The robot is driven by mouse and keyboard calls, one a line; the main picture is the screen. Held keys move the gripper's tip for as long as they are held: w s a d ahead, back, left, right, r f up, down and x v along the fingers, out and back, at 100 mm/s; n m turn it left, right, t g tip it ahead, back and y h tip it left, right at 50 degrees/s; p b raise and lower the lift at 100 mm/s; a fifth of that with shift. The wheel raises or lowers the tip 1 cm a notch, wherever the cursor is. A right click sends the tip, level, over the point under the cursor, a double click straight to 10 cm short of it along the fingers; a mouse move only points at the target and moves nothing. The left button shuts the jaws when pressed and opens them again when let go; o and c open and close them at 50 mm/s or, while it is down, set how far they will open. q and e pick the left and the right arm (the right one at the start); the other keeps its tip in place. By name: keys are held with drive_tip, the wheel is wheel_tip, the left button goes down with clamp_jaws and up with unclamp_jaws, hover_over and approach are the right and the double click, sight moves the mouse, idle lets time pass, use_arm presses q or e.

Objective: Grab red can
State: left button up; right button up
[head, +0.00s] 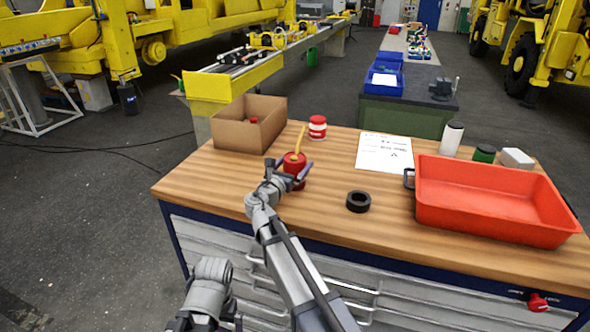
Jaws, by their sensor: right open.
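A red can with a yellow spout (295,158) stands upright on the wooden workbench (240,186), left of its middle. My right gripper (289,172) is at this can, with its open fingers on either side of the lower body. I cannot tell whether the fingers touch it; they hide part of the can. A second red can, with a white band (318,127), stands upright just behind and to the right, apart from the gripper. My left gripper (205,321) is low at the bottom edge, in front of the bench and partly cut off; its jaws are unclear.
An open cardboard box (240,137) stands left of the cans. A black ring (358,201) lies to the right, with a paper sheet (384,153) behind it. A large red tray (490,232) fills the right side. Bare wood lies around the ring.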

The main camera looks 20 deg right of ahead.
drive_tip(key=shift+w+d, duration=0.2)
drive_tip(key=shift+w, duration=0.05)
drive_tip(key=shift+s, duration=0.1)
drive_tip(key=c, duration=1.4)
